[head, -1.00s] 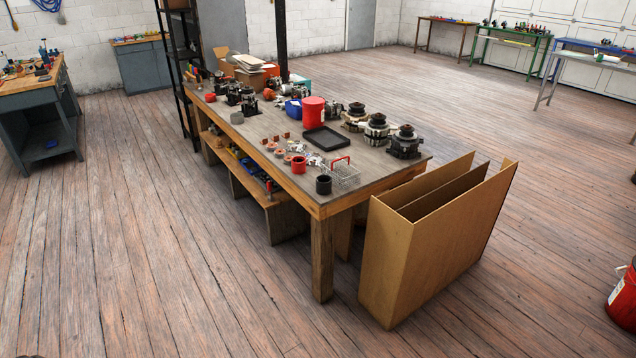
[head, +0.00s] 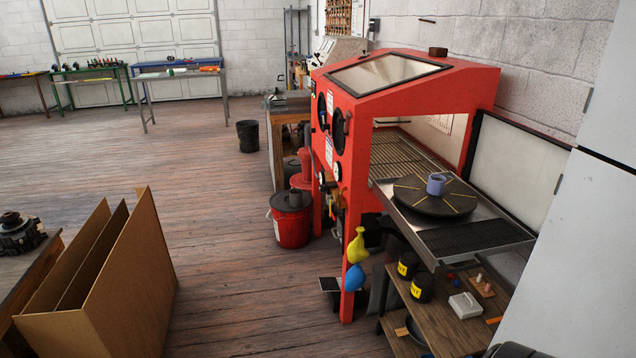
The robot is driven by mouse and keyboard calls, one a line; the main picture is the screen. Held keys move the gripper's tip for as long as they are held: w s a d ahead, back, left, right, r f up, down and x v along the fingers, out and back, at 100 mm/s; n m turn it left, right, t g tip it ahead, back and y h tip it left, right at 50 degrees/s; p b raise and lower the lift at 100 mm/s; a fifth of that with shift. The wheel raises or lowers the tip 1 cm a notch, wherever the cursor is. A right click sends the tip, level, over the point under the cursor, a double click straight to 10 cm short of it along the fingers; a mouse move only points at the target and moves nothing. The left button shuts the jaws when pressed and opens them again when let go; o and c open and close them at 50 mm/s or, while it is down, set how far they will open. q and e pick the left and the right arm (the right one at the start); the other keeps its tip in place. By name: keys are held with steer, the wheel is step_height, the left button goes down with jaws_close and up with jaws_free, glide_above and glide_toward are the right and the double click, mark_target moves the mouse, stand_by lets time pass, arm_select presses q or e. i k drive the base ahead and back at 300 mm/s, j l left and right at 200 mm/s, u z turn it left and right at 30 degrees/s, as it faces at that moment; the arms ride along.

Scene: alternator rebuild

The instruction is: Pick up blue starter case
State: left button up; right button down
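A small blue cup-shaped part (head: 436,184), which looks like the blue starter case, stands upright on a round black turntable (head: 430,205) with yellow radial lines. The turntable sits on a metal tray pulled out of the open side of a red blast cabinet (head: 400,95). Neither of my grippers shows in the head view. A dark rounded shape at the bottom edge is too cut off to identify.
The cabinet's side door (head: 515,165) stands open behind the tray. A low wooden shelf (head: 455,325) with black jars stands below. A red bucket (head: 290,220) and a cardboard box (head: 110,285) stand on the floor. The floor between them is clear.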

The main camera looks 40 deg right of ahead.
mark_target(436, 183)
steer(key=k+l+z, duration=0.1)
steer(key=z, duration=1.9)
steer(key=i+j+z, duration=0.2)
steer(key=i+l, duration=0.05)
steer(key=i, duration=0.05)
